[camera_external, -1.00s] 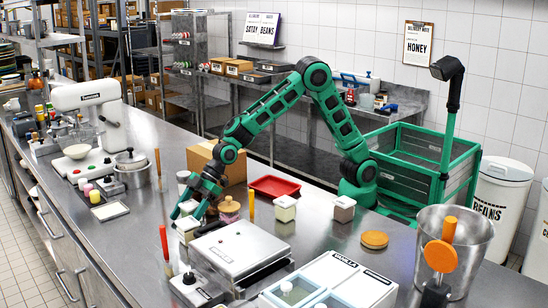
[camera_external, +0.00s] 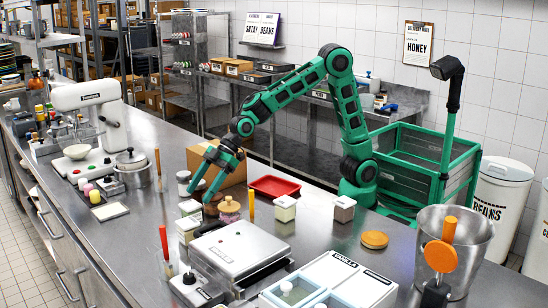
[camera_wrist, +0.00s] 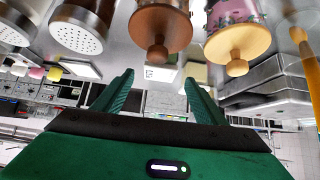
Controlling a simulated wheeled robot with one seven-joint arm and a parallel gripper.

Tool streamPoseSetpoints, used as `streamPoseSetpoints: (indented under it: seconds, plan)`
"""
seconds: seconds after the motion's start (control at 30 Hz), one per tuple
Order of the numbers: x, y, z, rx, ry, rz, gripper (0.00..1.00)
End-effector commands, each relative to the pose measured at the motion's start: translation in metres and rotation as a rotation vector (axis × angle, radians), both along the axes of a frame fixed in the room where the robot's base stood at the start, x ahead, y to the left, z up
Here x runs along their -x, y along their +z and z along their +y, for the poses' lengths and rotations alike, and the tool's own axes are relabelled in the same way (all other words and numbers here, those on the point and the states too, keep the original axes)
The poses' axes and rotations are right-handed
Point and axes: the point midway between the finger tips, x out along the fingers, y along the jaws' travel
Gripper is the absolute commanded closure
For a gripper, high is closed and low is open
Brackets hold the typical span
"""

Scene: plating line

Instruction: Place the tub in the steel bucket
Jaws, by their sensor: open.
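Several small square pale tubs stand on the steel counter: one left of the flat steel appliance (camera_external: 187,229), a smaller one just behind it (camera_external: 190,207), one in the middle (camera_external: 284,208), and one farther right (camera_external: 344,208). I cannot tell which is the task's tub. The steel bucket (camera_external: 467,248) stands at the right front, with an orange-handled tool in front of part of it. My gripper (camera_external: 197,194) is open and empty above the counter, by the jars and the two left tubs. In the wrist view my open fingers (camera_wrist: 160,82) have a pale square top (camera_wrist: 160,73) beyond them.
A wooden-knobbed jar (camera_external: 229,210) and a dark-lidded jar (camera_external: 183,180) stand close to my gripper. A cardboard box (camera_external: 232,172) and red tray (camera_external: 274,187) lie behind. An orange disc (camera_external: 375,239) and white lidded bin (camera_external: 335,280) are toward the bucket.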

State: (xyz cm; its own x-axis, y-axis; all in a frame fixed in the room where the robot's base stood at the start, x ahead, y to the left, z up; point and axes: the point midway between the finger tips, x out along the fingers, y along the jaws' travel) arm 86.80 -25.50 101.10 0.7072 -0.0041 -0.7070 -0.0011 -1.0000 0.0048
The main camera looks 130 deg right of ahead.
Motion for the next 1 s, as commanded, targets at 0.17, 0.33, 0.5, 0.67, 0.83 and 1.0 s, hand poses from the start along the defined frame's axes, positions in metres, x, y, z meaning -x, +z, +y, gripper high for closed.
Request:
streamPoseSetpoints:
  seconds: [0.17, 0.33, 0.5, 0.67, 0.83, 1.0]
  plan:
    - [0.009, 0.009, 0.0, 0.0, 0.0, -0.001, 0.35]
    - [0.015, 0.011, 0.001, -0.001, -0.004, 0.008, 0.35]
    - [0.064, 0.009, 0.007, -0.019, -0.054, 0.101, 0.35]
    - [0.158, 0.002, 0.02, -0.058, -0.158, 0.271, 0.35]
    - [0.271, -0.012, 0.039, -0.117, -0.293, 0.465, 0.35]
    - [0.373, -0.026, 0.061, -0.178, -0.419, 0.636, 0.35]
